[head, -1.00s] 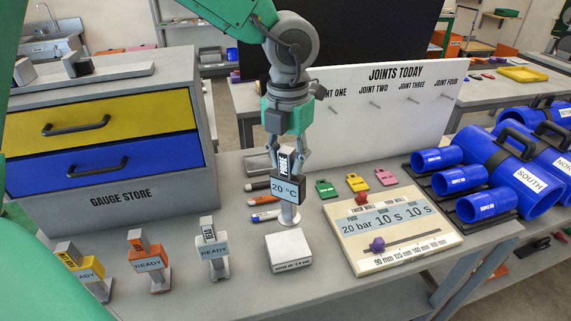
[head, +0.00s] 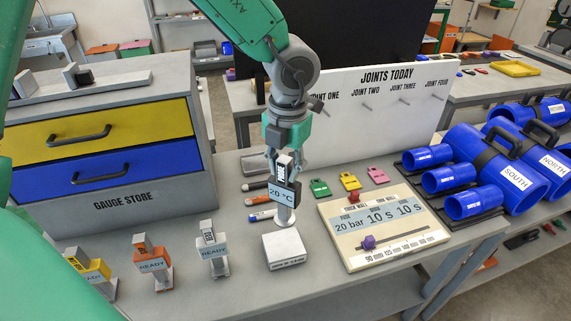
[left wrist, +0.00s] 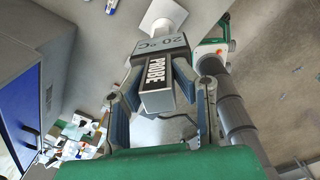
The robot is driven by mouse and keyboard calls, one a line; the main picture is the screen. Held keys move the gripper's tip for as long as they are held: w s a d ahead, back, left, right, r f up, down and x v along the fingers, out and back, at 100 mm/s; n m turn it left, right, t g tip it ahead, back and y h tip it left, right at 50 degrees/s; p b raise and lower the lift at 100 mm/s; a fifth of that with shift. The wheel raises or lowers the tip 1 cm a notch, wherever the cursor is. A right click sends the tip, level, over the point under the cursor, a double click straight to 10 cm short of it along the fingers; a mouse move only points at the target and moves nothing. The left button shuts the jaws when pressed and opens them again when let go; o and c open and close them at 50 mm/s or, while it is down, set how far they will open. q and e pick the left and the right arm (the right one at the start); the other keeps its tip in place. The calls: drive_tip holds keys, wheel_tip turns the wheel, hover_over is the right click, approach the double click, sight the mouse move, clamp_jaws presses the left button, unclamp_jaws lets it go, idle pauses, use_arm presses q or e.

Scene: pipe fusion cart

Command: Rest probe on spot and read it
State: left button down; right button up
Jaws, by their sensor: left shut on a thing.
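I cannot tell whether the probe's lower end touches the disc. The lettering on the block's front is too small to read. My right gripper is not in view.
A cream panel (head: 383,228) with knobs lies right of the block. Several pens (head: 262,215) and coloured tags (head: 349,181) lie behind. Blue pipes (head: 470,200) stand at right.

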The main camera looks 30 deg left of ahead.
sight(283, 203)
use_arm(q)
drive_tip(key=shift+a+f+b, duration=0.25)
drive_tip(key=shift+f+b, duration=0.25)
drive_tip(key=shift+f, duration=0.45)
drive_tip(key=shift+a+f+b, duration=0.2)
drive_tip(key=shift+f+b, duration=0.25)
drive_tip(key=shift+f, duration=0.5)
drive_tip(key=shift+d+f+b, duration=0.15)
drive_tip(key=shift+f+b, duration=0.3)
drive_tip(key=shift+f, duration=0.45)
drive_tip(key=shift+d+f+b, duration=0.15)
drive_tip(key=shift+f+b, duration=0.3)
drive_tip(key=shift+f, duration=0.95)
drive_tip(key=shift+a+f, duration=0.2)
drive_tip(key=shift+d, duration=0.15)
drive_tip(key=shift+f+b, duration=0.4)
drive_tip(key=shift+f, duration=0.1)
drive_tip(key=shift+s+f, duration=0.15)
idle(1.4)
